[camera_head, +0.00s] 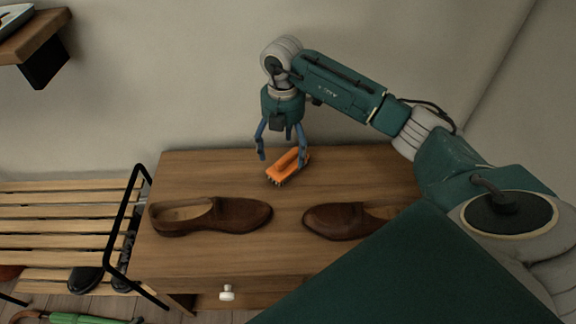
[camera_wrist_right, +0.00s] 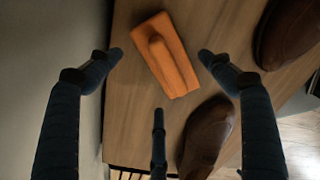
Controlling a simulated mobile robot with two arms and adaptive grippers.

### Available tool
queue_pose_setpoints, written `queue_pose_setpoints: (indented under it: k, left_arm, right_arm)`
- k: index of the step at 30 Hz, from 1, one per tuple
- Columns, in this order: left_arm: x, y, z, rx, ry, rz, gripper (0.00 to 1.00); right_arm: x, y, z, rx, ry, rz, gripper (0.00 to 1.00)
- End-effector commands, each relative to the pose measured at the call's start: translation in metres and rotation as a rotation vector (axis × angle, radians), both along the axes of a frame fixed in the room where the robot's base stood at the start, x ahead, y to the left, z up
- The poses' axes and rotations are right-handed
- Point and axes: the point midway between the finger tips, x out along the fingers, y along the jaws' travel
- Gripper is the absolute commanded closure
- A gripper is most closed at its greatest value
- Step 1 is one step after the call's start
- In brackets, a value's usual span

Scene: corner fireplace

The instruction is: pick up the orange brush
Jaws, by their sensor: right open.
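The orange brush (camera_head: 287,167) lies on the wooden cabinet top, behind and between two brown shoes. It is a block with a raised handle and dark bristles underneath. My right gripper (camera_head: 281,155) is open and empty, pointing down just above the brush. In the right wrist view the brush (camera_wrist_right: 166,54) lies tilted ahead of the spread fingers (camera_wrist_right: 159,70), with none of them visibly closed on it. My left gripper is in neither view.
A brown shoe (camera_head: 213,216) stands front left on the cabinet (camera_head: 180,262), another (camera_head: 345,221) front right. A slatted rack (camera_head: 60,212) with a black frame is at left. The wall is close behind the cabinet. A shelf (camera_head: 34,36) hangs upper left.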

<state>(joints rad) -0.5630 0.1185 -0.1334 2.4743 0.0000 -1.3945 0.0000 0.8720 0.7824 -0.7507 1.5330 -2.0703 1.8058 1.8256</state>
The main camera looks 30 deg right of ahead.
Motion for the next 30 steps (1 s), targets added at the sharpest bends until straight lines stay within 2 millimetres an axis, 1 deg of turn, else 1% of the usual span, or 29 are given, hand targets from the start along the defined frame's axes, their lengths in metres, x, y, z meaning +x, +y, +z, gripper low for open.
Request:
queue_pose_setpoints:
  k: [1, 6, 10, 15, 22, 23, 24, 26, 27, 30]
  left_arm:
    - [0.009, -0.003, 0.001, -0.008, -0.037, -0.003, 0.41]
    - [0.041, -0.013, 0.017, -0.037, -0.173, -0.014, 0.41]
    - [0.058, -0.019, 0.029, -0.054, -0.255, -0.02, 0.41]
    - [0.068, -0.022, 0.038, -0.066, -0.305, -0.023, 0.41]
    - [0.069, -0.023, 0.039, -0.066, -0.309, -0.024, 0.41]
    - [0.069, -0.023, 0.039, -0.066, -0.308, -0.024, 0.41]
    - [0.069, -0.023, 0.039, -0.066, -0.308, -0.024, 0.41]
    - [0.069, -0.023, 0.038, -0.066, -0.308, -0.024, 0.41]
    - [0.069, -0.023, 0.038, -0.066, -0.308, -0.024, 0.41]
    - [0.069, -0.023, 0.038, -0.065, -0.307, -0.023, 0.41]
  right_arm:
    - [-0.002, -0.001, -0.008, -0.001, 0.003, 0.0, 0.2]
    - [-0.004, -0.002, -0.025, 0.001, 0.002, 0.0, 0.2]
    - [-0.004, -0.002, -0.037, 0.001, 0.001, 0.001, 0.2]
    - [-0.003, -0.002, -0.043, 0.0, 0.0, 0.0, 0.2]
    - [-0.003, -0.002, -0.043, 0.0, 0.0, 0.0, 0.2]
    - [-0.003, -0.002, -0.043, 0.0, 0.0, 0.0, 0.26]
    - [-0.003, -0.002, -0.043, 0.0, 0.0, 0.0, 0.34]
    - [-0.003, -0.002, -0.043, 0.0, 0.0, 0.0, 0.46]
    - [-0.003, -0.002, -0.043, 0.0, 0.0, 0.0, 0.54]
    - [-0.003, -0.002, -0.043, 0.0, 0.0, 0.0, 0.71]
